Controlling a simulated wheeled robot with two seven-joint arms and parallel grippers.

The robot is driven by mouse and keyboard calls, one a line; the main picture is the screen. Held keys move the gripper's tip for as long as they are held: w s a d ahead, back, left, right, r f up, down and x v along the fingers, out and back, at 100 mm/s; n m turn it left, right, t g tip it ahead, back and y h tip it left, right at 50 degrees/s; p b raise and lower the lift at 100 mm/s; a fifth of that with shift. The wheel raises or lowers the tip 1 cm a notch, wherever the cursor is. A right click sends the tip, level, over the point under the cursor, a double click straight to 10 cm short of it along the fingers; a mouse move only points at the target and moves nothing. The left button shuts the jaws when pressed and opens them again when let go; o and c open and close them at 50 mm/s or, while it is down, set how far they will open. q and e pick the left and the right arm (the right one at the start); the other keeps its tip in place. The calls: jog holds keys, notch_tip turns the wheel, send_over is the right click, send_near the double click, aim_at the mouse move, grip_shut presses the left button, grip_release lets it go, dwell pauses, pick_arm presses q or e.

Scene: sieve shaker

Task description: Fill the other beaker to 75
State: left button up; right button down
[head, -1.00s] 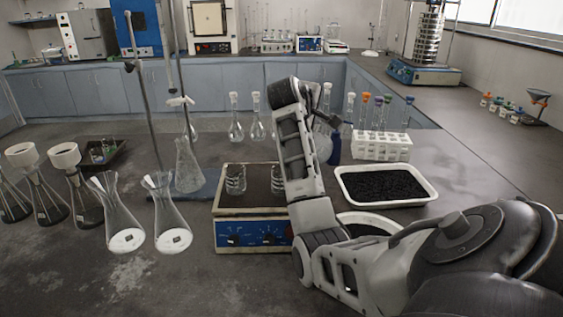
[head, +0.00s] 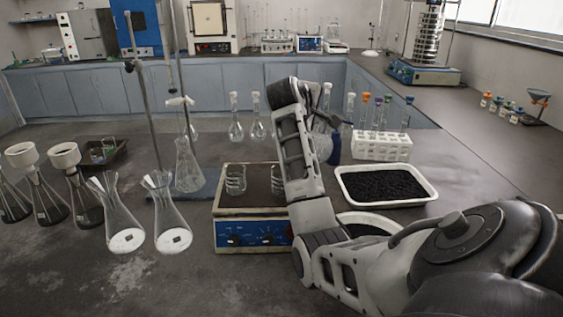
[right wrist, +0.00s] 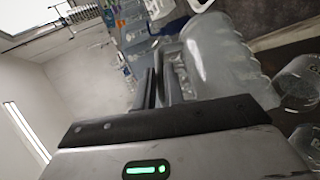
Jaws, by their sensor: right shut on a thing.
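Two small glass beakers stand on the blue-fronted hotplate (head: 253,241) in the head view: a left one (head: 235,181) and a right one (head: 277,181), partly behind my right arm. Two glass beakers also show at the right edge of the right wrist view, an upper one (right wrist: 298,80) and a lower one (right wrist: 311,140). My right gripper (right wrist: 160,85) is shut on a large clear vessel (right wrist: 222,55), held beyond the hotplate. Its blue part (head: 335,151) shows behind my arm in the head view. The liquid levels cannot be read. My left gripper is out of view.
A white tray of black granules (head: 386,185) and a white rack of stoppered tubes (head: 382,147) stand on the right. Conical flasks (head: 168,215) stand on the left, near a metal stand (head: 148,100). Volumetric flasks (head: 236,125) stand behind the hotplate.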

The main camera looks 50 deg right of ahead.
aim_at(326, 137)
jog(key=shift+r, duration=0.1)
jog(key=d+f+y, duration=0.1)
jog(key=d+f+m+y, duration=0.1)
jog(key=d+f+y, duration=0.1)
jog(key=s+d+f+y, duration=0.1)
jog(key=y, duration=0.1)
jog(key=shift+d+f+t, duration=0.15)
jog(key=shift+f+t, duration=0.15)
jog(key=shift+t, duration=0.1)
jog(key=shift+s+d+r, duration=0.1)
jog(key=shift+d, duration=0.05)
jog(key=s+d+f+m+t+y, duration=0.1)
jog(key=d+f+y, duration=0.3)
jog(key=d+y, duration=0.2)
jog(key=shift+s+d+f+m+t, duration=0.2)
jog(key=shift+f+m+t, duration=0.1)
jog(key=shift+f+m, duration=0.1)
jog(key=shift+s+f+y, duration=0.1)
jog(key=shift+s+y, duration=0.05)
jog(key=shift+y, duration=0.15)
